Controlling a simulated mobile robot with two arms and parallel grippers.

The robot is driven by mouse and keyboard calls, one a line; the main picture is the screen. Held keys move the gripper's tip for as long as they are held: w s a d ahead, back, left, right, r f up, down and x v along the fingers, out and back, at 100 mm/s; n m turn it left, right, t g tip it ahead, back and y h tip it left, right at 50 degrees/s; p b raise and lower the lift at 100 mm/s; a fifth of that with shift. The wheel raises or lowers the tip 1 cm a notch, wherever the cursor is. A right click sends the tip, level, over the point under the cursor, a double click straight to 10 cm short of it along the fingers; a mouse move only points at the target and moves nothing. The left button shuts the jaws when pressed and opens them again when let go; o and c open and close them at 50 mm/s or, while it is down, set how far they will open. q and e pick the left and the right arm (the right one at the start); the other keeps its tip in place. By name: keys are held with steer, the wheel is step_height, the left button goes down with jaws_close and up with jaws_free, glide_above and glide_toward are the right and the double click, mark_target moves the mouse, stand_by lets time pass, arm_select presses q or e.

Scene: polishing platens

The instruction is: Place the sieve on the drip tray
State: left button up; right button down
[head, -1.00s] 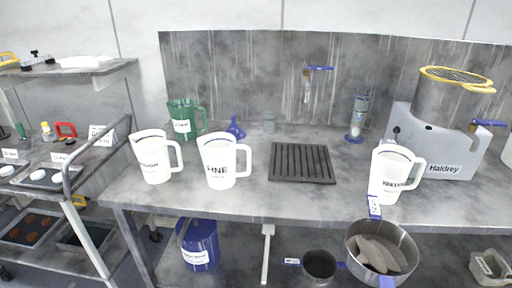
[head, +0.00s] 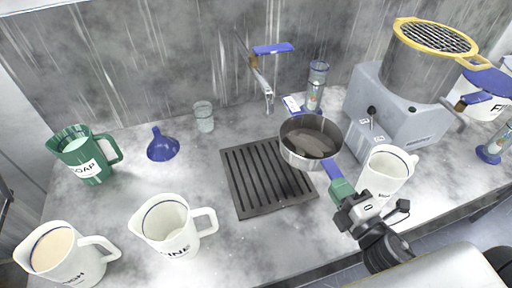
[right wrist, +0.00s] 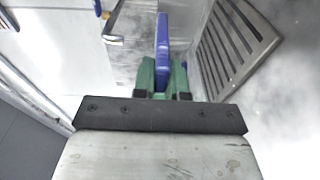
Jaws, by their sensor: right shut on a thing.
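The sieve (head: 299,158), a round steel pan with a blue handle and grey lumps inside, is held up in the head view. My right gripper (head: 341,187) is shut on its blue handle, which also shows between the green fingers in the right wrist view (right wrist: 162,50). The drip tray (head: 250,186) is a dark slatted square lying on the bench. The sieve overlaps the tray's far right corner in the picture; the gap below it is hard to judge. The tray also shows at the right of the right wrist view (right wrist: 232,45). My left gripper is not in view.
A white jug (head: 388,174) stands close beside my right gripper. The grey machine (head: 398,122) with a yellow-rimmed top is behind it. A tap (head: 262,85) rises behind the tray. White jugs (head: 172,228), a green jug (head: 85,155) and a blue funnel (head: 162,146) stand left.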

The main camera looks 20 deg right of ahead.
steer(key=shift+w+a+r, duration=0.1)
steer(key=shift+w+a, duration=0.05)
steer(key=shift+a, duration=0.05)
steer(key=shift+w+a+f+b, duration=0.15)
steer(key=shift+w+a+f, duration=0.35)
steer(key=shift+a+f, duration=1.25)
steer(key=shift+w+a+f+b, duration=0.2)
steer(key=shift+w+a+f, duration=0.3)
steer(key=shift+a+f, duration=1.3)
steer(key=shift+w+a+f+b, duration=0.15)
steer(key=shift+w+a+f, duration=0.35)
steer(key=shift+a+f, duration=1.25)
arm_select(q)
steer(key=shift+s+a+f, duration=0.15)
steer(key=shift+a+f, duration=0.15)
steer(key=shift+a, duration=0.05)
arm_select(e)
steer(key=shift+f, duration=0.1)
steer(key=c, duration=1.2)
jaws_free()
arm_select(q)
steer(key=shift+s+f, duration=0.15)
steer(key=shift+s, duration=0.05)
arm_select(e)
steer(key=shift+o, duration=0.2)
